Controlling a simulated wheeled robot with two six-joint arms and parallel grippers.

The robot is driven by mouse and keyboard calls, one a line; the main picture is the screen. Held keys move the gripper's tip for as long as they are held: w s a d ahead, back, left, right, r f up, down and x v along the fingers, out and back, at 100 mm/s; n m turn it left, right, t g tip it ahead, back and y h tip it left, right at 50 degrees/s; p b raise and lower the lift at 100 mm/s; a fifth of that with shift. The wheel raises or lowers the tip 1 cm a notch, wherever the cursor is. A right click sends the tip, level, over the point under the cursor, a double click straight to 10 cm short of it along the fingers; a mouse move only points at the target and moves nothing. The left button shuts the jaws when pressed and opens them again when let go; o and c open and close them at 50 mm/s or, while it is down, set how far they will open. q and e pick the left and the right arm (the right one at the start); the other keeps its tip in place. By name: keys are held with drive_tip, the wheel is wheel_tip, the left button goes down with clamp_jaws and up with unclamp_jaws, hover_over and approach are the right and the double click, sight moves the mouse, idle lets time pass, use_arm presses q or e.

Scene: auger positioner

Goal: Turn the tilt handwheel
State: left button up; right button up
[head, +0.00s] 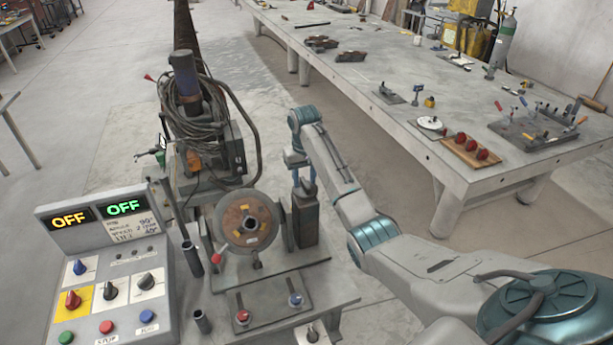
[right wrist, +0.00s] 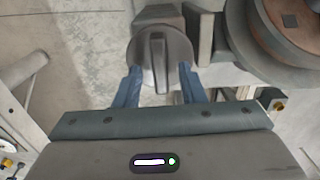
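A round grey disc with a raised bar across it (right wrist: 158,58), seemingly the tilt handwheel, lies ahead of my right gripper in the right wrist view. My right gripper (right wrist: 159,78) is open; its two blue fingers are at the left and right edges of the disc, with clear space on both sides of the bar. Whether the fingertips touch the rim I cannot tell. In the head view my right gripper (head: 304,183) points down just above a dark upright block (head: 305,222); the disc cannot be made out there. My left gripper is not in view.
The positioner's round faceplate (head: 246,222) stands left of my right gripper. A control box (head: 105,265) with two OFF displays is at lower left. A cable-wrapped machine (head: 205,150) stands behind. A long workbench (head: 380,60) with tools is at right.

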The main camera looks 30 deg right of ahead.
drive_tip(key=shift+s+a+f, duration=0.2)
drive_tip(key=shift+s, duration=0.2)
drive_tip(key=shift+w+d+f, duration=0.1)
drive_tip(key=shift+c, duration=0.3)
clamp_jaws()
drive_tip(key=shift+n, duration=0.4)
